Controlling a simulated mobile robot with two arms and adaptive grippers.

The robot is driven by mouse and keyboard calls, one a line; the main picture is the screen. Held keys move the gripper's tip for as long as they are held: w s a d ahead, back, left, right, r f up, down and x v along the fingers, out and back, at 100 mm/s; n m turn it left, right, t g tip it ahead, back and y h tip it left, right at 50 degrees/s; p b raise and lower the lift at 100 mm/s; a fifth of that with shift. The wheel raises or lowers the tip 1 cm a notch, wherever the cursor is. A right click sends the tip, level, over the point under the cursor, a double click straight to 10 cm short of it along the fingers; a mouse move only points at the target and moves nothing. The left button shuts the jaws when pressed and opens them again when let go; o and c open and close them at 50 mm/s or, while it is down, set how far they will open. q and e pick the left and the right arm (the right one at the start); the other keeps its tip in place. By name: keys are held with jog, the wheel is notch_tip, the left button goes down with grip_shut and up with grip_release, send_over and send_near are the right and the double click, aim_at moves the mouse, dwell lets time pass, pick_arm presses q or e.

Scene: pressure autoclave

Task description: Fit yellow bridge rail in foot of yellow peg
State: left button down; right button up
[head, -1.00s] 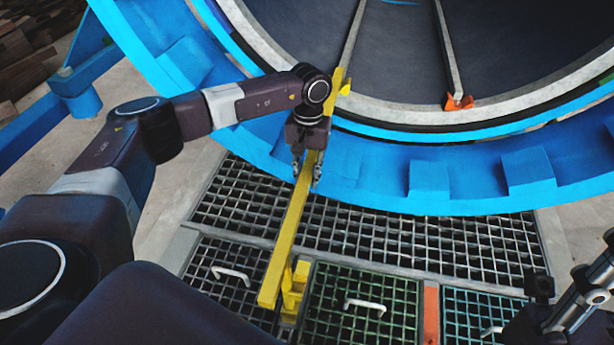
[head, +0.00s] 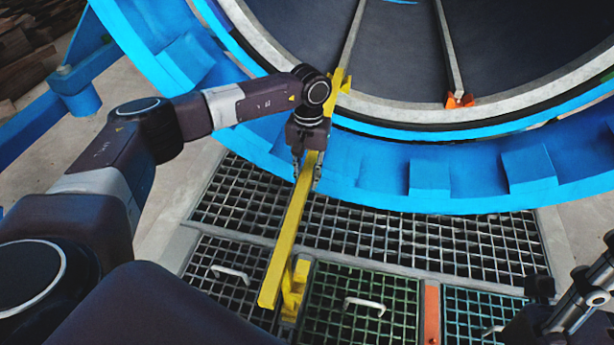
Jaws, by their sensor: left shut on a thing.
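The yellow bridge rail (head: 285,240) is a long bar running from the autoclave mouth toward me over the floor grating. My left gripper (head: 306,174) is shut on the rail near its middle, one finger on each side. The rail's far end lies at the autoclave's rim, partly hidden by my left wrist. A yellow peg (head: 294,285) stands beside the rail's near end, just to its right. I cannot tell whether rail and peg touch. My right gripper (head: 535,300) shows only in part at the lower right, and its fingers cannot be made out.
The blue autoclave ring (head: 430,180) fills the top. Inside, a grey track (head: 447,50) ends in an orange foot (head: 459,100). Grating panels with white handles (head: 364,305) cover the floor, with an orange strip (head: 431,312) between two panels.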

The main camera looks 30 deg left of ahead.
pick_arm(q)
jog(key=shift+f+b, duration=0.7)
jog(key=shift+f, duration=0.3)
jog(key=c, duration=1.7)
grip_release()
jog(key=shift+r, duration=0.1)
jog(key=shift+o, duration=0.4)
jog(key=shift+s, duration=0.1)
jog(key=r, duration=0.8)
jog(key=w+r, duration=0.1)
jog(key=r, duration=0.3)
jog(key=shift+w+a, duration=0.1)
jog(key=shift+a, duration=0.05)
jog(key=shift+f, duration=0.15)
